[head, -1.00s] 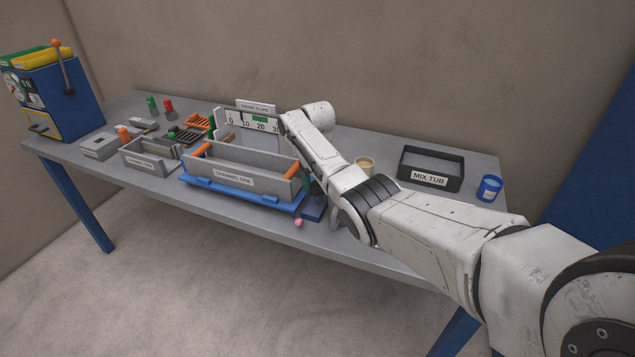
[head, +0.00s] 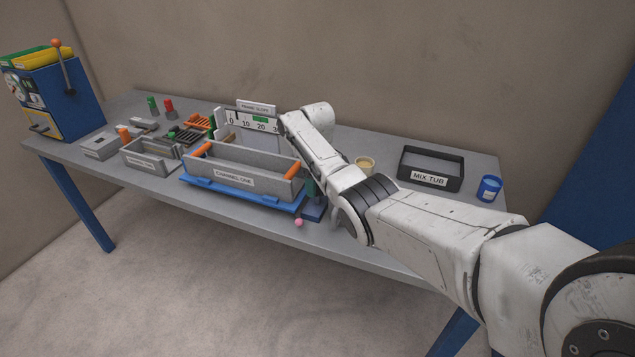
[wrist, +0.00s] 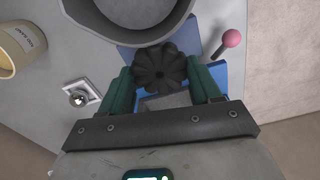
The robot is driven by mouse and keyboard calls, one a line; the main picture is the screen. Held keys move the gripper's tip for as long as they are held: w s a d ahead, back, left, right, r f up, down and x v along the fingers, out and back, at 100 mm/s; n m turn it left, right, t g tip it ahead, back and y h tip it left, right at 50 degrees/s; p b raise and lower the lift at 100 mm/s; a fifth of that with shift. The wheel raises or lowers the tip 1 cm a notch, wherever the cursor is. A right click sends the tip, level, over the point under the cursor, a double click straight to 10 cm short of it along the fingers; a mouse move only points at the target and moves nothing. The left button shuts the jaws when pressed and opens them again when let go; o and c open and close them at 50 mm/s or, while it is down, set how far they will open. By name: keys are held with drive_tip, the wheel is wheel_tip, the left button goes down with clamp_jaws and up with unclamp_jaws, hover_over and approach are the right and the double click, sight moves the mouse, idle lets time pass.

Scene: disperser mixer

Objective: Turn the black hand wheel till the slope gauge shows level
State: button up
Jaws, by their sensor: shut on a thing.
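The black hand wheel (wrist: 160,68) is a lobed knob in the wrist view. My gripper (wrist: 163,78) has its dark green fingers on either side of it and is shut on it. In the head view my gripper (head: 313,188) is mostly behind my arm, beside the right end of the channel, and the wheel is hidden. The slope gauge (head: 244,120) is a white scale with numbers and a green band near 20, under a "FRAME SLOPE" label. Its right end is behind my arm, and I cannot make out its pointer. The grey channel (head: 220,176) sits on a blue frame (head: 215,190).
A pink-knobbed lever (wrist: 231,38) and a grey round vessel (wrist: 125,30) are close to my fingers. A beige cup (head: 365,164), the black mix tub (head: 456,168) and a blue cup (head: 489,188) stand to the right. Smaller trays and a blue machine (head: 65,105) are left.

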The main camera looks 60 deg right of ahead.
drive_tip(key=n, duration=0.4)
drive_tip(key=shift+n, duration=2.3)
drive_tip(key=o, duration=1.1)
drive_tip(key=shift+c, duration=0.2)
drive_tip(key=shift+r, duration=0.1)
wheel_tip(320, 180, up, 11)
drive_tip(key=b, duration=0.1)
drive_tip(key=shift+f, duration=0.2)
